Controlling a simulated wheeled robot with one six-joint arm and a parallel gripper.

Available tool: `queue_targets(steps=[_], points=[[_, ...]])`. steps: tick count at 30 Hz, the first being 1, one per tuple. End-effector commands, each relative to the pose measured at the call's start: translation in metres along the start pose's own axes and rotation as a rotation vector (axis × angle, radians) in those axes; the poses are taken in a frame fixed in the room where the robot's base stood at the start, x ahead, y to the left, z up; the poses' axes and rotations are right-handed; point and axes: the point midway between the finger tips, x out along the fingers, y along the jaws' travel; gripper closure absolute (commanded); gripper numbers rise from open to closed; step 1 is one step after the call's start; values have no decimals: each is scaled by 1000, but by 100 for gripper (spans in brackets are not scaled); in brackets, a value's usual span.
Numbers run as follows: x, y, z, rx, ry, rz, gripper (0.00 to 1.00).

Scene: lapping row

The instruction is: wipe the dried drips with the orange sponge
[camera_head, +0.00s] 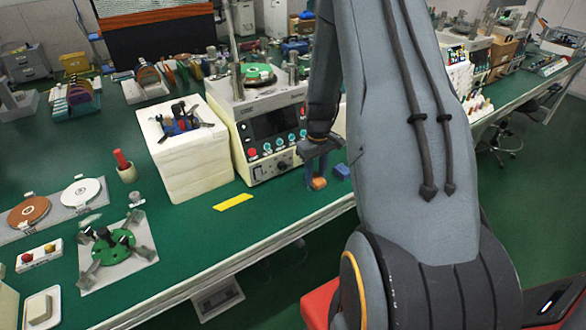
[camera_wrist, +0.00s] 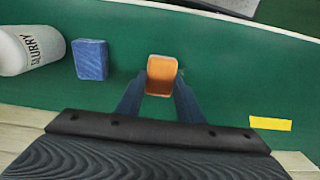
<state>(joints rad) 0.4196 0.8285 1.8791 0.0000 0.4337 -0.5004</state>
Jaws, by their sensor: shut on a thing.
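The orange sponge (camera_head: 319,184) is low over the green bench top (camera_head: 262,222), near its front edge. In the wrist view the sponge (camera_wrist: 161,72) sits between my two dark fingers. My gripper (camera_head: 316,178) is shut on it, pointing down, and the gripper (camera_wrist: 159,88) also shows in the wrist view. I cannot tell whether the sponge touches the bench. I cannot make out dried drips in either view.
A blue block (camera_head: 341,172) lies right of the sponge, near a white bottle marked SLURRY (camera_wrist: 27,48). A yellow strip (camera_head: 233,202) lies to the left. The lapping machine (camera_head: 268,130) and a pale block stack (camera_head: 187,155) stand behind. Bare bench lies around the strip.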

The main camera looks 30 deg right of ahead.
Motion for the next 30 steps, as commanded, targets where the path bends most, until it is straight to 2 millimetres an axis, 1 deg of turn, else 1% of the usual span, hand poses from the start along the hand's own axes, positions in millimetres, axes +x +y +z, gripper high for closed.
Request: queue_targets(steps=[1, 2, 3, 6, 30], points=[[3, 4, 0, -2, -1, 0, 91], [1, 6, -1, -4, 1, 0, 91], [-1, -1, -1, -10, -1, -1, 91], [2, -10, -1, -7, -2, -1, 91], [2, -72, -1, 14, -2, -1, 91]])
